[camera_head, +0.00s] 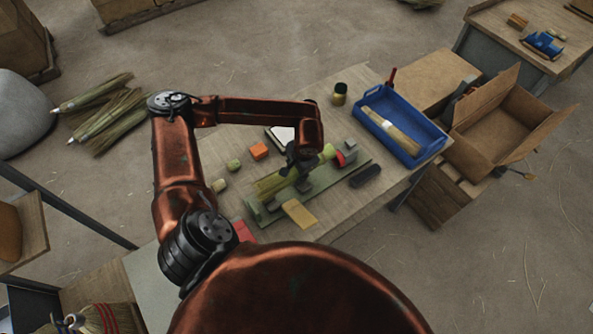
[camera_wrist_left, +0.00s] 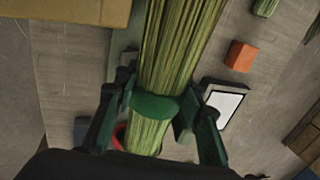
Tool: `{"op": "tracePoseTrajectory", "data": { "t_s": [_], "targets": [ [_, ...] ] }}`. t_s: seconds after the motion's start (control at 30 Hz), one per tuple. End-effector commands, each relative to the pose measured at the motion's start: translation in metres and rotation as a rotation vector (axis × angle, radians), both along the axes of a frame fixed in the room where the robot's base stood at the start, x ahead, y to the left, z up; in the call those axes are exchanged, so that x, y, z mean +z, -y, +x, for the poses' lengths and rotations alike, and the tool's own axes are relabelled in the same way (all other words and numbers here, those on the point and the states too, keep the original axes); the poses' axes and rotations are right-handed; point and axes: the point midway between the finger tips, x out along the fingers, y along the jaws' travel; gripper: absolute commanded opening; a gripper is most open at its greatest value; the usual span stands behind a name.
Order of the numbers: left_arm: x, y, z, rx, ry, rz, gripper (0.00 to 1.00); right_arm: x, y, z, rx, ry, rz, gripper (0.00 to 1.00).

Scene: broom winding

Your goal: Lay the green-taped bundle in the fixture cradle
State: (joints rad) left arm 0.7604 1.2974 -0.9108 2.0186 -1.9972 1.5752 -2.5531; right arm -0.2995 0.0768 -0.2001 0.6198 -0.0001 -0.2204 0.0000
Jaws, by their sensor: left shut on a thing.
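The green-taped bundle (camera_head: 270,184) lies lengthwise over the green fixture (camera_head: 325,184) on the workbench in the head view. My left gripper (camera_head: 301,172) comes down on its middle. In the left wrist view, the bundle (camera_wrist_left: 168,50) runs between the fingers, with its dark green tape band (camera_wrist_left: 156,106) at the grip. My left gripper (camera_wrist_left: 158,108) is shut on it. Fingers and straw hide the cradle contact, so I cannot tell whether the bundle rests in it or hangs just above. My right gripper is not in view.
A blue tray (camera_head: 404,137) holding another bundle stands at the right end of the bench. An orange block (camera_head: 259,151), a dark brush-like object (camera_head: 365,176), a yellow-tan block (camera_head: 299,213) and a white-faced tablet (camera_head: 281,135) lie close around the fixture.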

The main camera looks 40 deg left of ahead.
Motion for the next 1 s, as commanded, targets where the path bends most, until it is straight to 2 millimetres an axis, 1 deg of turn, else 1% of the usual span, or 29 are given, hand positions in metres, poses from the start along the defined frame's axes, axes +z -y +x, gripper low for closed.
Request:
{"op": "tracePoseTrajectory", "data": {
  "t_s": [0.3,0.7,1.0],
  "targets": [
    [-0.031,0.001,-0.001,-0.001,-0.003,-0.001,0.12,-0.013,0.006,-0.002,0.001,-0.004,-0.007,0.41],
    [-0.068,0.000,0.000,0.000,-0.002,0.000,0.12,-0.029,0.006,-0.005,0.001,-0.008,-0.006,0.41],
    [-0.087,0.001,-0.002,-0.001,-0.004,-0.002,0.12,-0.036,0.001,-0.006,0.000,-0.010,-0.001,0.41]
  ]
}}
